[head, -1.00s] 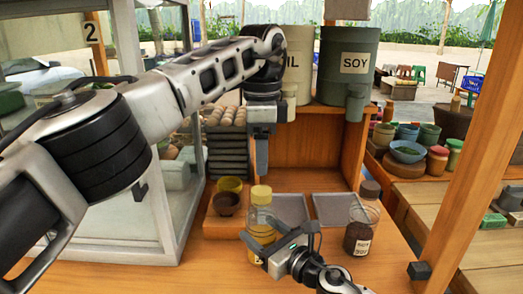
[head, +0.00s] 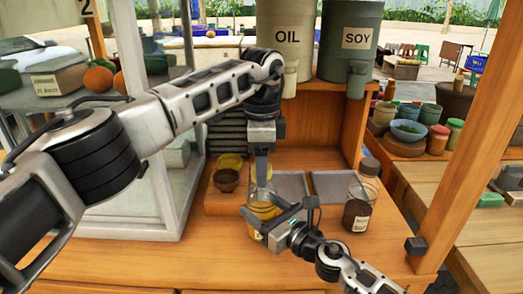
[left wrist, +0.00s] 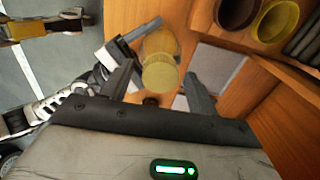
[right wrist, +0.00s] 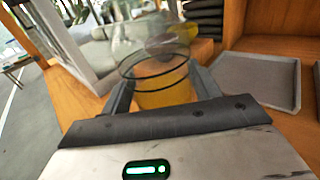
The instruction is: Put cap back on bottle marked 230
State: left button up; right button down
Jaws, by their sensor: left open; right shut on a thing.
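A clear bottle with yellow-orange liquid (head: 262,209) stands upright on the counter; its label is mostly hidden and I cannot read it. My right gripper (head: 266,221) is shut around its body; the right wrist view shows the bottle (right wrist: 165,88) between both fingers. My left gripper (head: 262,178) is open, pointing down at the bottle's top. In the left wrist view a ribbed yellow cap (left wrist: 160,74) lies between the open fingers, over the bottle; I cannot tell whether it is seated.
Two grey trays (head: 328,184) lie behind the bottles. A brown bowl (head: 226,180) and a yellow bowl (head: 229,161) stand at the left, near the glass case (head: 160,205). OIL (head: 286,60) and SOY (head: 350,62) containers stand at the back.

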pick_arm(q)
jog(key=c, duration=1)
